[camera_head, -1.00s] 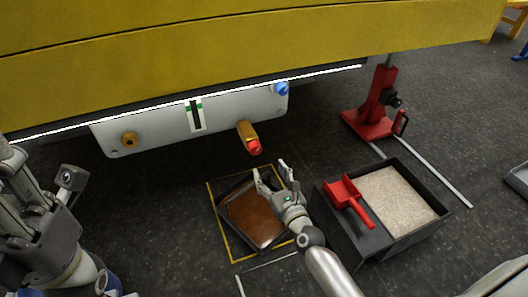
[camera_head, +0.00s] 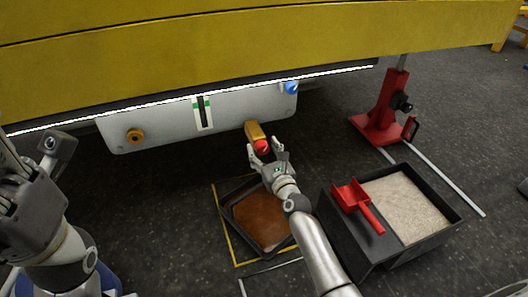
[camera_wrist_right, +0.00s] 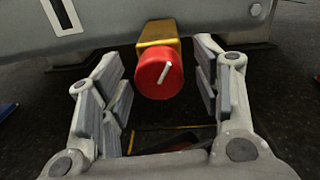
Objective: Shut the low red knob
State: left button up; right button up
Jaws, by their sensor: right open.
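The low red knob (camera_head: 262,147) sits on the end of a brass fitting (camera_head: 254,131) that sticks out from the lower edge of the light grey panel (camera_head: 170,122). In the right wrist view the knob (camera_wrist_right: 159,73) faces me, with a white line slanting up to the right. My right gripper (camera_head: 266,150) is open at the knob, and its fingers (camera_wrist_right: 160,85) stand to either side with gaps. My left gripper (camera_head: 32,165) is at the left edge; its fingers cannot be made out clearly.
Below is a black tray of brown liquid (camera_head: 260,219) inside a yellow floor outline. A black bin of pale granules (camera_head: 446,207) with a red scoop (camera_head: 358,204) stands right. A red jack (camera_head: 378,127) stands behind it. A blue knob (camera_head: 291,87) is on the panel's upper right. The yellow boom (camera_head: 250,50) hangs above.

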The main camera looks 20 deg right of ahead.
jog(key=c, duration=1)
jog(key=shift+c, duration=0.2)
